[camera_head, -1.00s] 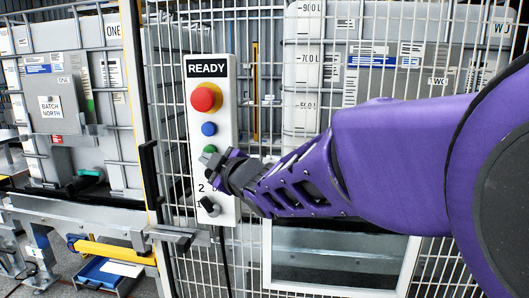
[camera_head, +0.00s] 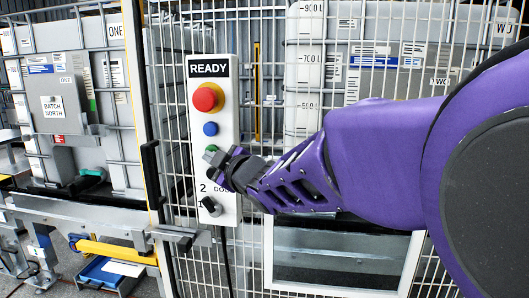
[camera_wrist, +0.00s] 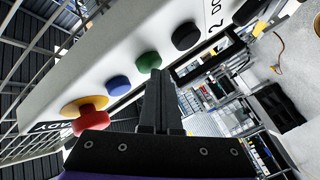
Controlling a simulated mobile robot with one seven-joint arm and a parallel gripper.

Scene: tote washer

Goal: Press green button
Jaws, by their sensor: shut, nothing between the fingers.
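The green button (camera_head: 211,150) is on a white control box (camera_head: 227,115) labelled READY. In the head view my gripper (camera_head: 208,160) partly covers its lower right. I cannot tell from these views whether the fingertips touch the box.
A red button on a yellow collar (camera_head: 207,98) and a blue button (camera_head: 210,129) sit above the green one. A black button (camera_wrist: 186,35) and a black selector knob (camera_head: 210,206) are below. Wire mesh fence (camera_head: 270,60) stands around the box.

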